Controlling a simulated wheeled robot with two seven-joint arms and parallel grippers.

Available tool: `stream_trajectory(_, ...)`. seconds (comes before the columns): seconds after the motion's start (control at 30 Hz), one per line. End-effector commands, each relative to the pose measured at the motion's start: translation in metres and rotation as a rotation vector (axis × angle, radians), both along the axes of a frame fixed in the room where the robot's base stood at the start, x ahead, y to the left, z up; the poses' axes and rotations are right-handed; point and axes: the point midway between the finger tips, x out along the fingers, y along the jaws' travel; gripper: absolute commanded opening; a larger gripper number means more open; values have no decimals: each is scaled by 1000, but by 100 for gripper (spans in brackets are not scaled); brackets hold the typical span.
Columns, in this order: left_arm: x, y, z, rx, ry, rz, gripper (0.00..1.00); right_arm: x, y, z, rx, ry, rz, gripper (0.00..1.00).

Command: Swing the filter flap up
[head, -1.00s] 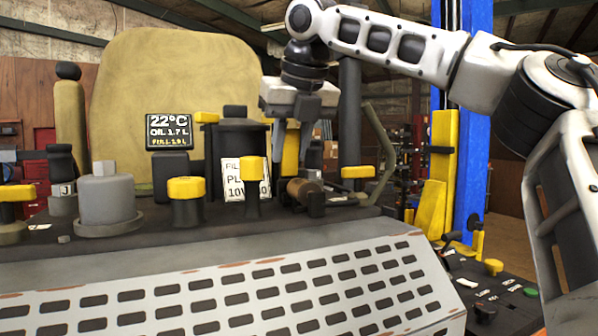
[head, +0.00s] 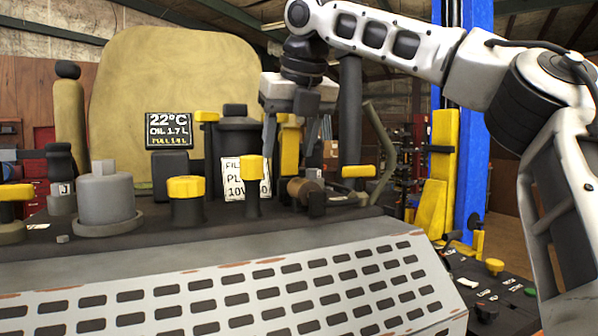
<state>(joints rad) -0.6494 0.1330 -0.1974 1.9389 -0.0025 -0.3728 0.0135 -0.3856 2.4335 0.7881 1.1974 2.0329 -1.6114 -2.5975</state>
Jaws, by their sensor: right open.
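My right gripper (head: 290,143) hangs down above the back right of the machine deck, its two fingers spread apart. A yellow upright part (head: 290,158) shows between the fingers from this view; I see no clear grip on it. Beside it to the left stands a black housing (head: 238,138) with a white label (head: 236,180) on its front. I cannot tell for sure which part is the filter flap. My left gripper is out of view.
A brown roll (head: 299,189), yellow-topped caps (head: 186,187) and a grey cylinder (head: 106,198) stand on the dark deck. A small display (head: 168,131) and a tan seat (head: 180,75) are behind. A slotted white panel (head: 230,290) fills the front.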

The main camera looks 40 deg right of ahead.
Motion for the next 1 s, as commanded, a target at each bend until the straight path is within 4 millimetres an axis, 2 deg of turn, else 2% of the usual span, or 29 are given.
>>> stream_trajectory(0.53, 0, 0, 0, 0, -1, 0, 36, 1, 1, 55, -1, -3, 2, 55)
stream_trajectory(1.0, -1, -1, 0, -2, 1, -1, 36, 0, 0, 62, 1, -1, 0, 55)
